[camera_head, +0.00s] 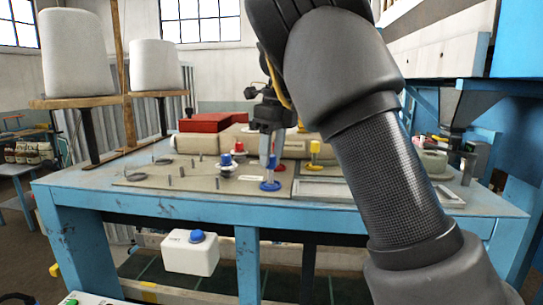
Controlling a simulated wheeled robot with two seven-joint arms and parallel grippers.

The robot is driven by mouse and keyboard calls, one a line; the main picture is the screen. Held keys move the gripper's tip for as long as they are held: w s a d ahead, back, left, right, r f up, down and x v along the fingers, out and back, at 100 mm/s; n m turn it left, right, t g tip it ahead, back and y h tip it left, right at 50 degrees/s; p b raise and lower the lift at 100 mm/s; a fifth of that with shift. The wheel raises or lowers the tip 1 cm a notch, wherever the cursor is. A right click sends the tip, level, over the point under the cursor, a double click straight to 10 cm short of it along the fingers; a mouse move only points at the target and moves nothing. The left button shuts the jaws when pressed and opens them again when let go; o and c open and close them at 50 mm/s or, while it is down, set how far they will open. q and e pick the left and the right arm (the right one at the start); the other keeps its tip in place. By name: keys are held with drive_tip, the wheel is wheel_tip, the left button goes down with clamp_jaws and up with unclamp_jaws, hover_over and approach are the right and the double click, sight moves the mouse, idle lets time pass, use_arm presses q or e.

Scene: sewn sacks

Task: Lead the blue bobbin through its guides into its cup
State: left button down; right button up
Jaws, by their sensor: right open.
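A blue-topped piece (225,159) on a pale base stands on the board (205,180). I cannot tell whether it is the bobbin. Another blue piece (270,185), a round disc with a blue part rising from it, stands near the board's right front. My right gripper (271,162) points down over this disc, its fingers open at the upper blue part. I cannot tell whether they touch it. Several short grey pins (182,171) and wire loops (162,160), perhaps the guides, stand on the board. My left gripper is not in view.
A red-topped piece (239,147) and a yellow piece (314,148) stand nearby. Large white cones (78,55) rise at the left, and a red box (204,122) lies behind. The blue table's front edge (150,202) has free room.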

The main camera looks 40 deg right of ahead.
wheel_tip(320, 180, up, 9)
drive_tip(key=p, duration=0.3)
drive_tip(key=shift+s+d, duration=0.2)
drive_tip(key=shift+s, duration=0.25)
